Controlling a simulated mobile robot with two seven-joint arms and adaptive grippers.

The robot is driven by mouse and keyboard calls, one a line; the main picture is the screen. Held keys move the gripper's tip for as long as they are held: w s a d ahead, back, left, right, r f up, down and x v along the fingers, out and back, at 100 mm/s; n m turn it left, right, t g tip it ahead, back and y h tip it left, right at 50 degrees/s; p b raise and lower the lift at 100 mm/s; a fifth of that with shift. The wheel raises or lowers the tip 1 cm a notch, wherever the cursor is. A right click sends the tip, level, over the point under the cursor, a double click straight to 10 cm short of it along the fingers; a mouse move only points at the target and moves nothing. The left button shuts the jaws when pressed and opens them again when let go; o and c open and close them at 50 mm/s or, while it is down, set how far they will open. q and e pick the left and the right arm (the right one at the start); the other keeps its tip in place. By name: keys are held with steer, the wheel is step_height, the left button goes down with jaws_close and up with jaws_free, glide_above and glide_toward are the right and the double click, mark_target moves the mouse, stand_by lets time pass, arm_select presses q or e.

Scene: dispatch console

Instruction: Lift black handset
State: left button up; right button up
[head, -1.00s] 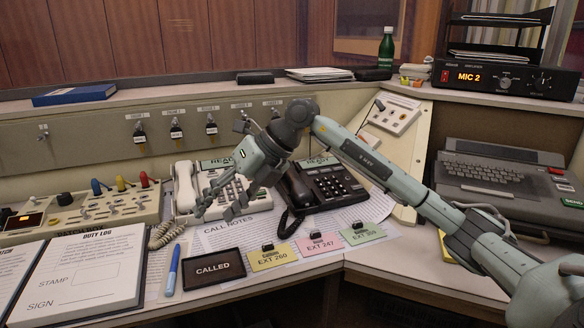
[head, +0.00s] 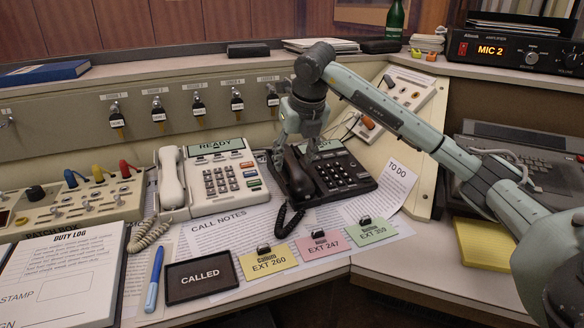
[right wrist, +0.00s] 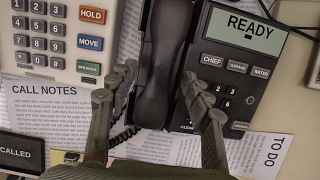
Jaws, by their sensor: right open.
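The black handset (head: 297,174) lies on the left side of the black desk phone (head: 345,180), its coiled cord hanging toward the desk front. In the right wrist view the handset (right wrist: 162,70) runs upright in the picture between my right gripper's fingers. My right gripper (head: 305,150) is over the handset, pointing down and open. In the right wrist view its fingertips (right wrist: 158,80) are on either side of the handset, with gaps visible. I cannot tell how far down they reach. My left gripper is not in view.
A white phone (head: 222,185) with its white handset stands close on the left. Colored EXT cards (head: 318,243) and a CALLED sign (head: 198,278) lie in front. A sloped panel (head: 400,95) rises behind on the right, and keys hang on the wall behind.

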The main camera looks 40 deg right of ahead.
steer(key=shift+w+f, duration=0.25)
steer(key=shift+f, duration=0.3)
